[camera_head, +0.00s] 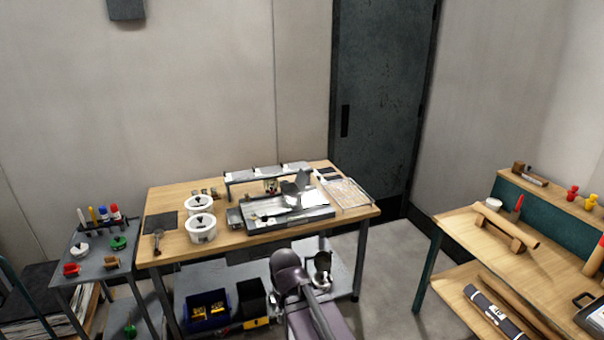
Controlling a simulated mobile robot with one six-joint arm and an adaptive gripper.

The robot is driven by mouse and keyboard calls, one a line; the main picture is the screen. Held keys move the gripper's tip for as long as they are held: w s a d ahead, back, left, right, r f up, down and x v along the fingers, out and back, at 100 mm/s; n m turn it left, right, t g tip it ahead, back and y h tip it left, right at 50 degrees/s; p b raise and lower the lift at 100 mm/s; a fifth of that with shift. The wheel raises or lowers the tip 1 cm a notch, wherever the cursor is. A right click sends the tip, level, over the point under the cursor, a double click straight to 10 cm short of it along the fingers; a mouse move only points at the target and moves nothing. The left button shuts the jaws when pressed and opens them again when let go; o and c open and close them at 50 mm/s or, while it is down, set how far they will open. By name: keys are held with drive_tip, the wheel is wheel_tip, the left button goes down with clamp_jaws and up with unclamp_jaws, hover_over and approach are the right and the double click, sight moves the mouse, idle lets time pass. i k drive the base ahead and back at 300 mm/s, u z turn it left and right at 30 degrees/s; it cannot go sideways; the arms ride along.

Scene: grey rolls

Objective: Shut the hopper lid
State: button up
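A low grey machine (290,218) lies on the wooden table in the middle of the view. A small grey plate-like part (298,184) stands up tilted on it. It may be the raised hopper lid, but it is too small to tell for sure. My arm rises from the bottom of the view, in front of the table.
Two white tubs (201,228) stand left of the machine, and a low rack (268,174) stands behind it. A clear tray (346,194) lies to its right. A small cart (95,255) is at left and a workbench (490,245) at right. Bins (208,308) sit on the lower shelf.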

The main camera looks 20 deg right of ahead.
sight(302, 179)
drive_tip(key=z, duration=1.25)
drive_tip(key=i, duration=3.55)
drive_tip(key=z, duration=0.05)
